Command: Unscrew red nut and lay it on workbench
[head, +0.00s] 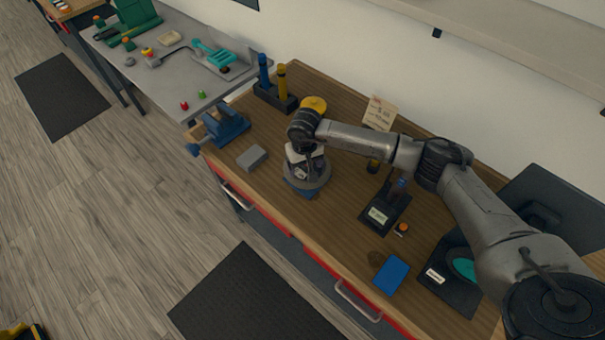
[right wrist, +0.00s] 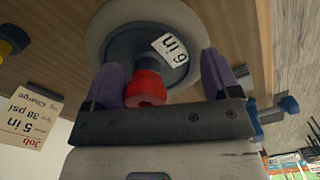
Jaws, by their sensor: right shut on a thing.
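The red nut (right wrist: 146,88) shows between the purple-padded fingers of my right gripper (right wrist: 165,82) in the right wrist view. It lies close against the left finger; a gap shows on its other side. A wheel with a dark hub and a "6 in" label (right wrist: 177,50) is right behind the nut. In the head view the wheel (head: 318,183) sits on a blue stand on the wooden workbench (head: 270,205). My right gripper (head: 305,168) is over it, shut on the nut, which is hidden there. I cannot tell whether the nut is off its thread. My left gripper is out of view.
A grey block (head: 252,157) and a blue vise (head: 226,124) are left of the wheel. A dark holder with blue and yellow tools (head: 276,97) stands behind. A black device (head: 384,212) and a blue pad (head: 391,275) are to the right. Bare wood lies in front of the wheel.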

